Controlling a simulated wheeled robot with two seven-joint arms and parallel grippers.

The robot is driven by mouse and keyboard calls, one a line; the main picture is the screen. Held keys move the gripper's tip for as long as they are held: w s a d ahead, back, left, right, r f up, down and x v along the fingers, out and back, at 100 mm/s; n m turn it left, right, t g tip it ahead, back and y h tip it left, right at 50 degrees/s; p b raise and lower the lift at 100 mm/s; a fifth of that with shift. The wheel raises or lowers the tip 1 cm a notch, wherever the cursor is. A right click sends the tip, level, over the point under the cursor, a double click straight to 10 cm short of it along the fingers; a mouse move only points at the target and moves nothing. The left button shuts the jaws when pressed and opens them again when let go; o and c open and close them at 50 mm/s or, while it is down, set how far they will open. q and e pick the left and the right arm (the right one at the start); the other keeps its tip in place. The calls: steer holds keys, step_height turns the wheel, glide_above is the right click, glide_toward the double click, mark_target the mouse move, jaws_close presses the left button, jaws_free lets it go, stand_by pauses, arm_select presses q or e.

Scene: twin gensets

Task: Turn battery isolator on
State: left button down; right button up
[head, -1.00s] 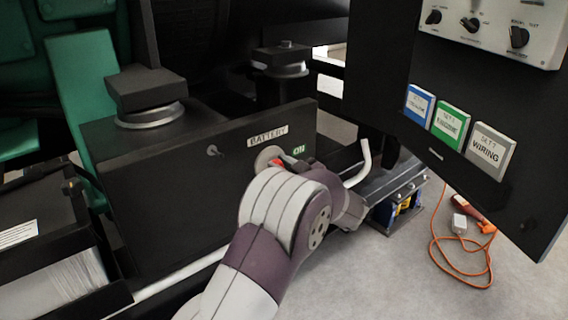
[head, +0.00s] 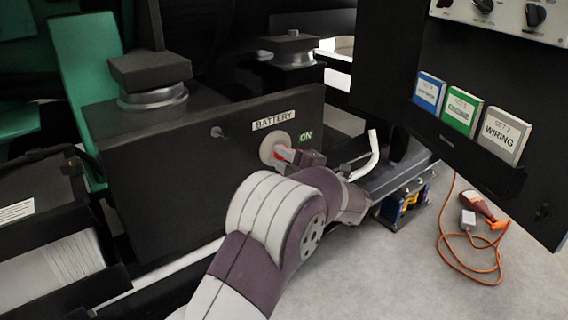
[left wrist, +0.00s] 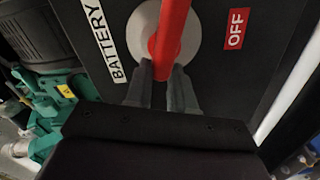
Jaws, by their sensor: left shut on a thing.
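The battery isolator is a pale round disc (head: 271,147) with a red handle (head: 280,155) on the dark battery box panel. A BATTERY label (head: 273,121) is above it and a green ON label (head: 306,136) at its upper right. In the left wrist view the red handle (left wrist: 169,32) crosses the disc, with a red OFF label (left wrist: 236,28) to the right. My left gripper (head: 285,157) is at the handle; in the left wrist view its fingers (left wrist: 162,74) are shut on the handle's end. My forearm covers the panel's lower part. My right gripper is not in view.
A bent white lever (head: 372,158) stands just right of my wrist. A dark cabinet with blue, green and grey binders (head: 463,110) hangs at the right. An orange cable (head: 470,265) lies on the floor below. A small stud (head: 217,132) sticks out of the panel.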

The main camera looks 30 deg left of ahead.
arm_select(q)
steer(key=shift+a+f+n+b, duration=0.1)
steer(key=shift+f+n+b, duration=0.05)
steer(key=shift+n+b, duration=0.65)
steer(key=shift+f+n+b, duration=0.15)
steer(key=shift+n+b, duration=0.4)
steer(key=shift+n, duration=0.45)
steer(key=c, duration=1)
jaws_free()
steer(key=shift+o, duration=0.2)
steer(key=shift+s+d, duration=0.15)
steer(key=shift+d, duration=0.15)
steer(key=p+v, duration=0.5)
steer(key=v, duration=0.7)
